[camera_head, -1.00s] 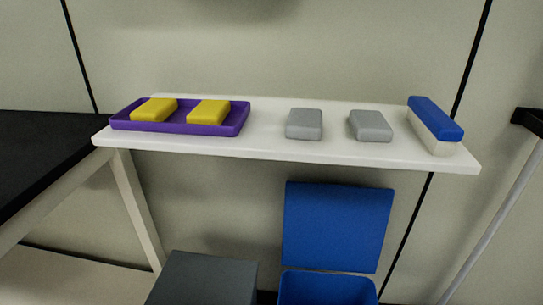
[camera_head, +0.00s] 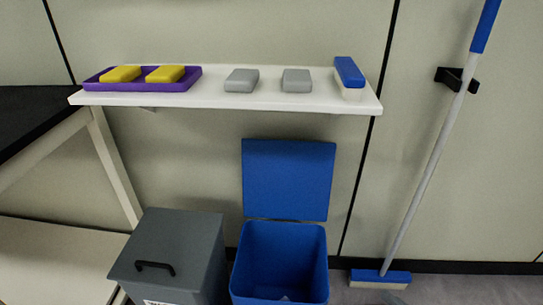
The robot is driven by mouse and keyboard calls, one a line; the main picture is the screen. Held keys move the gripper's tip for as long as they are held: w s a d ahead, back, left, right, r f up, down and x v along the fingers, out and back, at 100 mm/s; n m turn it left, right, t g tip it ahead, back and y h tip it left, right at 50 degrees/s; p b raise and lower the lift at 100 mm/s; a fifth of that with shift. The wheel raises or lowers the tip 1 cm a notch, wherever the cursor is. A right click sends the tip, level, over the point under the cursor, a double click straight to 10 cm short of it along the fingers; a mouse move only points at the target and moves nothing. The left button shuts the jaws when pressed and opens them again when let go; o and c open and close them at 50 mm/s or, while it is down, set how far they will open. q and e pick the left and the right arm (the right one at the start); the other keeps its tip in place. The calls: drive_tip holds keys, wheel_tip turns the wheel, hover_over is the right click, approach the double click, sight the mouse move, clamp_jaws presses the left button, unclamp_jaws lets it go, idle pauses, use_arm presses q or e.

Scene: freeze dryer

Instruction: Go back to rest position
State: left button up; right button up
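Neither of my grippers shows in the head view. A white wall shelf (camera_head: 220,99) holds a purple tray (camera_head: 140,87) with two yellow sponges (camera_head: 121,74) (camera_head: 166,74) lying in it. Two grey blocks (camera_head: 242,80) (camera_head: 297,80) lie apart on the shelf's bare middle. A brush with a blue back and white bristles (camera_head: 349,73) stands at the shelf's right end.
Below the shelf stands an open blue bin (camera_head: 280,240) with its lid (camera_head: 289,180) raised. A closed grey bin (camera_head: 170,250) with a black handle is left of it. A broom (camera_head: 430,165) leans in a wall holder (camera_head: 456,80). A black-topped table (camera_head: 40,130) is at the left.

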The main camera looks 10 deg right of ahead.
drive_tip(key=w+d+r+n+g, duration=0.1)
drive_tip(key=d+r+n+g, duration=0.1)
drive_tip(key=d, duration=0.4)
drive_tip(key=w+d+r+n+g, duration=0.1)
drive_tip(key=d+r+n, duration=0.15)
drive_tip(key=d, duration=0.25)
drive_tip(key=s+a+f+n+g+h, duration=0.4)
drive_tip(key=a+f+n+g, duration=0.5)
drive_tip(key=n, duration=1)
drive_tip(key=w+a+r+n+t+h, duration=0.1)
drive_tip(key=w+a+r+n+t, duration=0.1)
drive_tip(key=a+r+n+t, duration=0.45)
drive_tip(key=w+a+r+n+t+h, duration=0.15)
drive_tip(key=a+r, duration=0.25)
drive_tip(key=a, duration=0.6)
use_arm(q)
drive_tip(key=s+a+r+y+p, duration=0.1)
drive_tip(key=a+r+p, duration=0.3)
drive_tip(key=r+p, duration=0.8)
drive_tip(key=p, duration=0.6)
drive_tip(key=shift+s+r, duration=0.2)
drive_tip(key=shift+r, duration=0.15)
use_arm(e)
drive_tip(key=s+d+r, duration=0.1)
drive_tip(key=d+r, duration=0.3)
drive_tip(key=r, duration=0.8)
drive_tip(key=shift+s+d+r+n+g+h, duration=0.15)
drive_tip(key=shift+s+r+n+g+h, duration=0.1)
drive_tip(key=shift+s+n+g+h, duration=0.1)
